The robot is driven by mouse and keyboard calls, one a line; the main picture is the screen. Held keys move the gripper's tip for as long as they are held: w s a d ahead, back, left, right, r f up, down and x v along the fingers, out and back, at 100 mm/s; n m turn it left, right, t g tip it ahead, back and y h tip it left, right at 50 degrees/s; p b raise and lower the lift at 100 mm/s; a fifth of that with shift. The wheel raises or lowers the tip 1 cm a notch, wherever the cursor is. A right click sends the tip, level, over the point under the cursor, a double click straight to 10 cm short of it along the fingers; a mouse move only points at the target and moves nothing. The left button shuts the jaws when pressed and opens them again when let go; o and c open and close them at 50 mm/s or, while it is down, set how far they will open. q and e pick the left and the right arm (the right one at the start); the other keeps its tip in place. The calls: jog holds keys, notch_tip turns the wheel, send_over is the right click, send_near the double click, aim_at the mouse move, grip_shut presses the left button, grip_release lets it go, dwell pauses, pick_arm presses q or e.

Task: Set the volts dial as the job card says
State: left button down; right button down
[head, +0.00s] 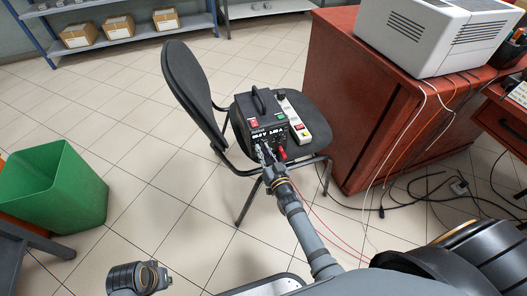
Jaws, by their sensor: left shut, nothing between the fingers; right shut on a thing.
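A black power supply (257,110) with a top handle stands on the seat of a dark chair. Its front panel (283,136) faces me and carries small markings that I cannot read. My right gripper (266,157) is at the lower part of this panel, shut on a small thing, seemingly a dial. The fingers hide it, so I cannot tell which dial or its setting. A red part (283,154) shows just right of the fingers. My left gripper is out of view; only a joint of my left arm shows at the bottom left. I see no job card.
A white power strip (305,118) lies beside the supply on the chair (187,88). A green bin (58,180) stands left. A red-brown cabinet (365,95) with a white machine (440,35) is at right, with cables on the floor. Shelves with boxes (118,27) are behind.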

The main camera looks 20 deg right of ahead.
jog(key=m+p, duration=0.2)
jog(key=shift+r+p, duration=0.15)
jog(key=shift+p, duration=0.25)
jog(key=m+p, duration=0.2)
jog(key=m, duration=0.1)
jog(key=shift+m, duration=0.4)
pick_arm(q)
jog(key=s+a+f, duration=0.1)
jog(key=a+f, duration=0.1)
jog(key=f, duration=0.5)
jog(key=s+a+f, duration=0.2)
jog(key=f, duration=0.6)
jog(key=shift+f+y+p, duration=0.15)
jog(key=shift+y+p, duration=0.15)
jog(key=shift+y, duration=0.1)
pick_arm(e)
jog(key=shift+f+m, duration=0.2)
jog(key=shift+m, duration=0.6)
pick_arm(q)
jog(key=shift+s, duration=0.15)
pick_arm(e)
jog(key=c, duration=1.2)
grip_release()
